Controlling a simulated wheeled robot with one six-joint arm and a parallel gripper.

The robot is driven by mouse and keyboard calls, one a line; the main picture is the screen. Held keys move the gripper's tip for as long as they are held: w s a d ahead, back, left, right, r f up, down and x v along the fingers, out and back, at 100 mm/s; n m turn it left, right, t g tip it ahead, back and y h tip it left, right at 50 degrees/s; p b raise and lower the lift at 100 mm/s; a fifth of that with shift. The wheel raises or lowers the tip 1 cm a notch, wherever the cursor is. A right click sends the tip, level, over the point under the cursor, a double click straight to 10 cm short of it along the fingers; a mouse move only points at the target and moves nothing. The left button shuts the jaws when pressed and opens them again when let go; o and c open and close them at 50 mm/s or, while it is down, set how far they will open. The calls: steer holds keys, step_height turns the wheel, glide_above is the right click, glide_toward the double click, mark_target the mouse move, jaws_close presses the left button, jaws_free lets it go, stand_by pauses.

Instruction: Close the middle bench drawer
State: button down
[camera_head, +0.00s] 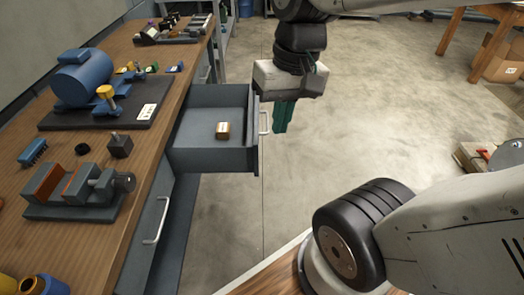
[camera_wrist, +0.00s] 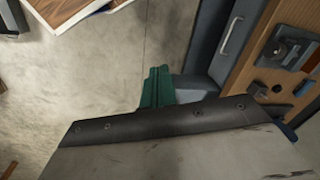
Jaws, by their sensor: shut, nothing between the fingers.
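The middle bench drawer (camera_head: 205,160) is grey and stands pulled out from the wooden workbench (camera_head: 150,150). My gripper (camera_head: 282,116) has green fingers and points down just right of the drawer front, close to the handle. I cannot tell whether it touches. It is shut and empty. In the wrist view the green fingers (camera_wrist: 157,88) show together, with a grey part of the drawer (camera_wrist: 193,85) beside them, mostly hidden by my wrist.
A blue motor (camera_head: 85,78) on a dark plate and a vise (camera_head: 80,190) stand on the bench. Another drawer handle (camera_head: 156,222) shows on the bench front nearer me. The concrete floor right of the drawer is clear. Boxes (camera_head: 500,60) stand at the far right.

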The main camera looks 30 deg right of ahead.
steer(key=w+d+f+m+y, duration=0.5)
steer(key=w+d+f+m, duration=0.4)
steer(key=w+f+m, duration=0.35)
steer(key=w+d+f+m+t+y, duration=0.1)
steer(key=w+d+f+m+t, duration=0.1)
steer(key=d+f+m, duration=0.4)
steer(key=w+d+f+m+t, duration=0.1)
steer(key=d+f+m+t, duration=0.25)
steer(key=d+f, duration=0.4)
steer(key=a+r+x, duration=0.1)
steer(key=a+x, duration=0.1)
steer(key=x, duration=1.1)
steer(key=shift+a+g, duration=0.15)
steer(key=shift+g, duration=0.3)
steer(key=shift+w, duration=0.15)
